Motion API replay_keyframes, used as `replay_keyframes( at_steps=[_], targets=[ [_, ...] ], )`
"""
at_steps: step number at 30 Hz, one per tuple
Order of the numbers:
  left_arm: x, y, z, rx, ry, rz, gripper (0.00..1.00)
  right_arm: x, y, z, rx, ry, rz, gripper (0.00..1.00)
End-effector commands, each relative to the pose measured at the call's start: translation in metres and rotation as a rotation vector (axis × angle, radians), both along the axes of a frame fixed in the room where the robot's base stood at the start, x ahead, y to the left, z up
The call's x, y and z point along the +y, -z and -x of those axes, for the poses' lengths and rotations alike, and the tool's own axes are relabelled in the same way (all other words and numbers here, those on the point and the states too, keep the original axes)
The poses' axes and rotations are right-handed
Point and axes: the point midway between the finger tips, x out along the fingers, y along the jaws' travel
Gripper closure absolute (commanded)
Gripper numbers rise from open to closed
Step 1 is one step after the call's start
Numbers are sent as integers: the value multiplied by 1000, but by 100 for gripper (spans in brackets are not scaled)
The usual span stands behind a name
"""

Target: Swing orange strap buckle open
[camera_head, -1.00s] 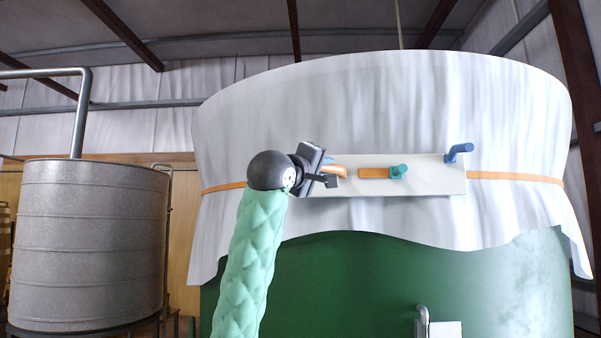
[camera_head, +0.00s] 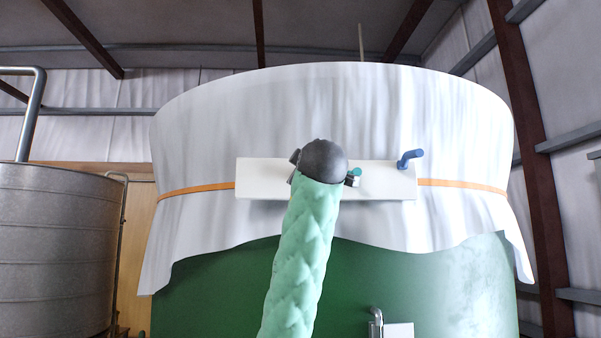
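A white plate (camera_head: 250,178) is on the cloth-covered side of a large green tank. The orange strap (camera_head: 205,187) runs around the cloth on both sides of it. A teal knob (camera_head: 357,172) shows on the plate just right of my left wrist; the orange buckle piece beside it is hidden behind my wrist. A blue bent handle (camera_head: 410,157) sticks out near the plate's right end. My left gripper (camera_head: 351,180) is in front of the plate's middle, close to the teal knob. Its fingers are mostly hidden by the round dark wrist, so contact and opening cannot be told. My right gripper is out of view.
The green tank (camera_head: 230,295) fills the middle, with white cloth (camera_head: 330,105) draped over its top. A grey metal tank (camera_head: 50,250) stands at left. A small metal latch (camera_head: 376,325) is low on the green tank. Space right of my arm looks clear.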

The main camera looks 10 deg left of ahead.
Motion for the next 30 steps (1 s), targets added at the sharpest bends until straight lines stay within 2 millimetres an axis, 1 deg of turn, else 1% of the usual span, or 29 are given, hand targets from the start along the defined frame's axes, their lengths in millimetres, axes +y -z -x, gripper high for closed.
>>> replay_keyframes(
  at_steps=[1,16,17,19,20,30],
  targets=[
    [-1,3,-2,4,-8,0,100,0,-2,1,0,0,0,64],
    [-2,2,-2,5,-22,-1,100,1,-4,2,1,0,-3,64],
    [-2,2,-2,5,-22,-1,74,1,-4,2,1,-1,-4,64],
    [-2,2,-2,4,-22,0,61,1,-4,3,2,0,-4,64],
    [-2,2,-2,4,-22,0,57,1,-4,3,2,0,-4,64],
    [-4,2,1,1,-21,0,57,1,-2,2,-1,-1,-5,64]
  ],
)
